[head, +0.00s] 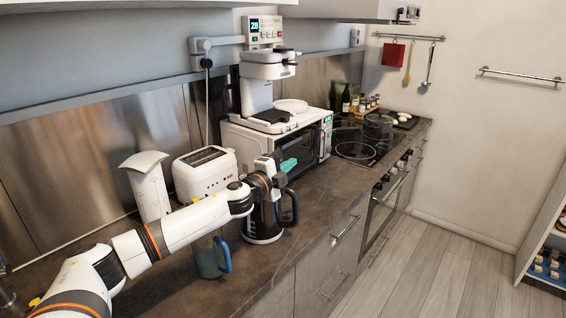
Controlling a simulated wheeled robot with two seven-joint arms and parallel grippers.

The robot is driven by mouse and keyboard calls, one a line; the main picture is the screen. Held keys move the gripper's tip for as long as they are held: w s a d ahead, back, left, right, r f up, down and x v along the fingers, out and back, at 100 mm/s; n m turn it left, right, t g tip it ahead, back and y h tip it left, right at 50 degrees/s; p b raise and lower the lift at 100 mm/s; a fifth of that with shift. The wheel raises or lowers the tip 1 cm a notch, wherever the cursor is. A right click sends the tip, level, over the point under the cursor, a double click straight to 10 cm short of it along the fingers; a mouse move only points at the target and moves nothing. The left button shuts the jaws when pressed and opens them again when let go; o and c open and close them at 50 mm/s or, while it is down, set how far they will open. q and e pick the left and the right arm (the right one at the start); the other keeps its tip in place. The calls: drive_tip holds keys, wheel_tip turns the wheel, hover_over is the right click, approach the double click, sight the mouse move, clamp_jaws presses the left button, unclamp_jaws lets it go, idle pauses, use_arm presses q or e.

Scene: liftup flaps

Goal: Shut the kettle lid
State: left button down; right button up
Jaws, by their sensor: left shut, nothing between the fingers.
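The kettle (263,222) stands upright on the dark counter, with a black body and a black handle on its right side. My left arm reaches across from the left, and my left gripper (286,167) is over the top of the kettle, its fingers shut with nothing held. The wrist and gripper cover the kettle's top, so the lid and its angle cannot be made out. I cannot tell whether the gripper touches the lid. My right gripper is not in view.
A blue mug (212,258) stands left of the kettle, near my arm. A white toaster (204,172) and a microwave (280,139) are behind. The hob (355,151) lies farther along the counter (262,272). The counter's front edge is close to the kettle's right.

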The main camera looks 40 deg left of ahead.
use_arm(q)
drive_tip(key=shift+s+a+f, duration=0.1)
drive_tip(key=shift+s+a, duration=0.2)
drive_tip(key=shift+a, duration=0.5)
